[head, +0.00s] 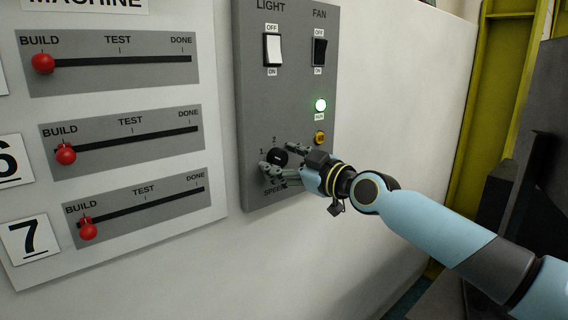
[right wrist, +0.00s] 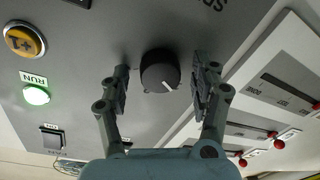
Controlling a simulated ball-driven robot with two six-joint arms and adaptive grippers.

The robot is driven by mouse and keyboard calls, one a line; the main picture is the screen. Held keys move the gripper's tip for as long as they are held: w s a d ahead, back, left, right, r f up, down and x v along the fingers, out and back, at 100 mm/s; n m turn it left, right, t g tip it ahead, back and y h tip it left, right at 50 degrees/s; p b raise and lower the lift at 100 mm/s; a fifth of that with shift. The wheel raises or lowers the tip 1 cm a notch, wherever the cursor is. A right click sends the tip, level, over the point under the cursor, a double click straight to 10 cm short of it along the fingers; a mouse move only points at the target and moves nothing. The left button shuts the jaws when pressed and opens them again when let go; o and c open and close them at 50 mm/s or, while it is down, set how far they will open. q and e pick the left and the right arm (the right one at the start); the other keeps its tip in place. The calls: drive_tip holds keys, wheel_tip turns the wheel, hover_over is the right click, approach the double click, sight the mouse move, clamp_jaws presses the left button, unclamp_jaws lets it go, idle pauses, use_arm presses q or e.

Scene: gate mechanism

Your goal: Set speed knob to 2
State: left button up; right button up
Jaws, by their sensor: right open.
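The speed knob (head: 277,157) is a round black dial low on the grey control panel, with the labels 1 and 2 above and to its left. In the right wrist view the speed knob (right wrist: 158,71) shows a white pointer mark toward the picture's lower right; I cannot read its exact setting. My right gripper (head: 279,163) is open at the panel. In the right wrist view its two fingers (right wrist: 162,82) stand on either side of the knob, with visible gaps. In the head view the fingers partly hide the SPEED label. My left gripper is not in view.
Above the knob are a lit green RUN lamp (head: 320,105), a yellow button (head: 320,138), a white light switch (head: 273,49) and a black fan switch (head: 320,52). Left of the panel (head: 250,110) are red-handled sliders (head: 66,154). Bare wall is to the right.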

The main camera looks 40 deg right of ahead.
drive_tip(key=shift+c, duration=0.9)
drive_tip(key=c, duration=1)
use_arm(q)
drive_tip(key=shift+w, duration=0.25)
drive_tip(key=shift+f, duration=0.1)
use_arm(e)
drive_tip(key=shift+m, duration=0.4)
drive_tip(key=shift+f+m+b, duration=0.1)
drive_tip(key=shift+m+b, duration=0.3)
drive_tip(key=shift+m, duration=0.7)
drive_tip(key=m, duration=0.2)
drive_tip(key=shift+m, duration=0.4)
drive_tip(key=m, duration=0.2)
drive_tip(key=shift+m+t, duration=0.3)
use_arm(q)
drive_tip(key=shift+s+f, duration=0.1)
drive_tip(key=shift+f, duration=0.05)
use_arm(e)
drive_tip(key=shift+m+h, duration=0.3)
drive_tip(key=shift+m, duration=1.5)
